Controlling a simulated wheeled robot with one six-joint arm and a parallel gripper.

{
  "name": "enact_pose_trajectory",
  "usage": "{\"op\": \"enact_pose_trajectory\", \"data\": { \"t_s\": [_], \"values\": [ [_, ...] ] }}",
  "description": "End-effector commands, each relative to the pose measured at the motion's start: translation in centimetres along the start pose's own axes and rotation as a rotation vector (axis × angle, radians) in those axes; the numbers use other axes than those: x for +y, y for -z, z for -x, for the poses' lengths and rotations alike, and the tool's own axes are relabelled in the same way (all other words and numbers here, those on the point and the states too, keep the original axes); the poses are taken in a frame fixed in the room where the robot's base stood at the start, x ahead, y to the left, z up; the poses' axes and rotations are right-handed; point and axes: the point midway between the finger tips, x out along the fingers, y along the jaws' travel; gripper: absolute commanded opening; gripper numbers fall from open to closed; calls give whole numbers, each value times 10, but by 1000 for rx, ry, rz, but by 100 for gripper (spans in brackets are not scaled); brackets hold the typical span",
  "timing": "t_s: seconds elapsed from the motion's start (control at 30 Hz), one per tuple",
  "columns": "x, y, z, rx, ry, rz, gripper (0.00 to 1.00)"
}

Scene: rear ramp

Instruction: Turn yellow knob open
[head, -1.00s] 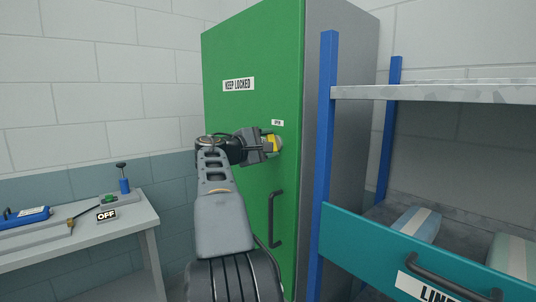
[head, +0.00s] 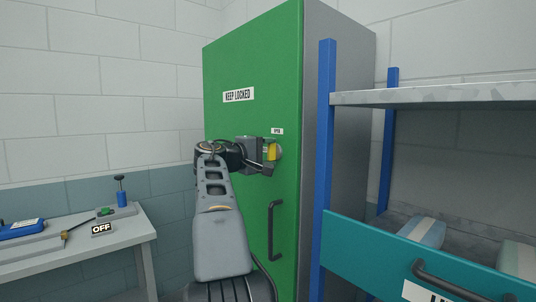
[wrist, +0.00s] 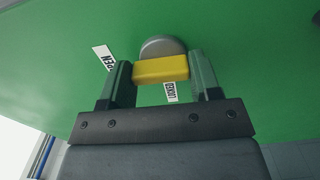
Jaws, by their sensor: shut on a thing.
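The yellow knob (head: 271,152) is on the front of a tall green cabinet (head: 230,65), on a round grey base. My gripper (head: 266,153) reaches it from the left and partly hides it. In the wrist view the knob's yellow bar (wrist: 161,69) lies crosswise between my two fingers (wrist: 161,82), which are shut on its ends. The grey round base (wrist: 162,47) shows behind it. A tilted label reading OPEN (wrist: 104,57) is beside the left finger. A label reading LOCKED (wrist: 170,92) shows between the fingers.
A black handle (head: 274,230) is below the knob. A shelf rack with blue posts (head: 326,150) and a teal drawer (head: 385,262) stands close on the right. A bench (head: 130,228) with an OFF sign (head: 102,229) is at the left.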

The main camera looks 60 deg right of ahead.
Motion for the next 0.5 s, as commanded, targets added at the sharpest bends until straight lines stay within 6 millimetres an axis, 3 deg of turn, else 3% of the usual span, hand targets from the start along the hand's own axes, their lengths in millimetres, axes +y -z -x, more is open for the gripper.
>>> {"op": "enact_pose_trajectory", "data": {
  "t_s": [0.23,0.27,0.5],
  "values": [
    [-1,0,0,-1,2,-3,34],
    [-1,0,0,-1,2,-3,59],
    [0,0,0,-1,1,-2,82]
  ]
}}
